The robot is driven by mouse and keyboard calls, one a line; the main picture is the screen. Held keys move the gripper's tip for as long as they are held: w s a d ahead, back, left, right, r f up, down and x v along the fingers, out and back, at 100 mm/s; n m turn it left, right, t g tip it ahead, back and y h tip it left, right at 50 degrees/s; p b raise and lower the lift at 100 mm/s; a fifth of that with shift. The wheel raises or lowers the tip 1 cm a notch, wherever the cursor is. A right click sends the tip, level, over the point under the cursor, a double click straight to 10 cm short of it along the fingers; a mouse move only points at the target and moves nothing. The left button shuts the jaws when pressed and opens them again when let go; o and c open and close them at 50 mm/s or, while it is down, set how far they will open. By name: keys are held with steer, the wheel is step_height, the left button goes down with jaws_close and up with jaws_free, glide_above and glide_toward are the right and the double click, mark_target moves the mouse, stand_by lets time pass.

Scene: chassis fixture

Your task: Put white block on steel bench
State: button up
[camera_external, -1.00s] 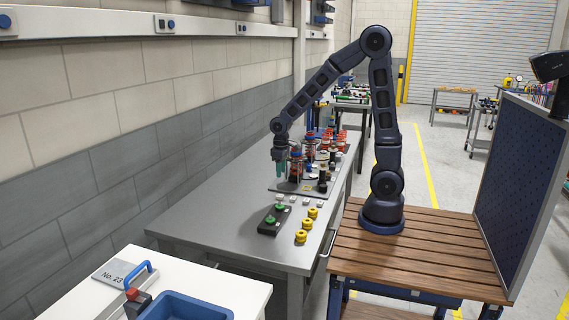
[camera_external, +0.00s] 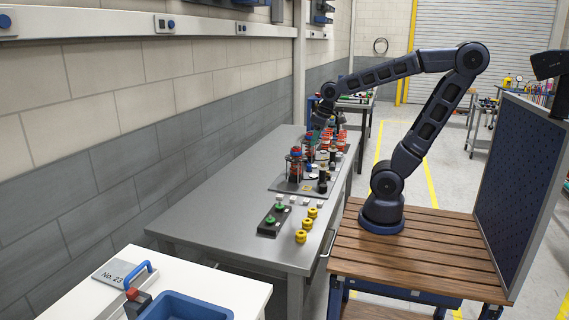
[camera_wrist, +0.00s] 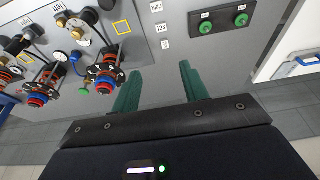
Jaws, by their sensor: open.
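In the external view my gripper (camera_external: 318,123) is above the far part of the bench, behind the row of blocks, partly hidden among the fixture's parts.
The fixture plate (camera_external: 282,187) carries several red, blue and black posts. A black holder (camera_external: 273,220) with green knobs and several yellow knobs (camera_external: 301,237) stand nearer the front. The bench's left side is bare. A white table with a blue bin (camera_external: 185,306) is in front.

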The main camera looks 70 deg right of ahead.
steer(key=s+r+t, duration=0.1)
steer(key=s+r, duration=0.1)
steer(key=s, duration=0.5)
steer(key=shift+r, duration=0.3)
stand_by(0.9)
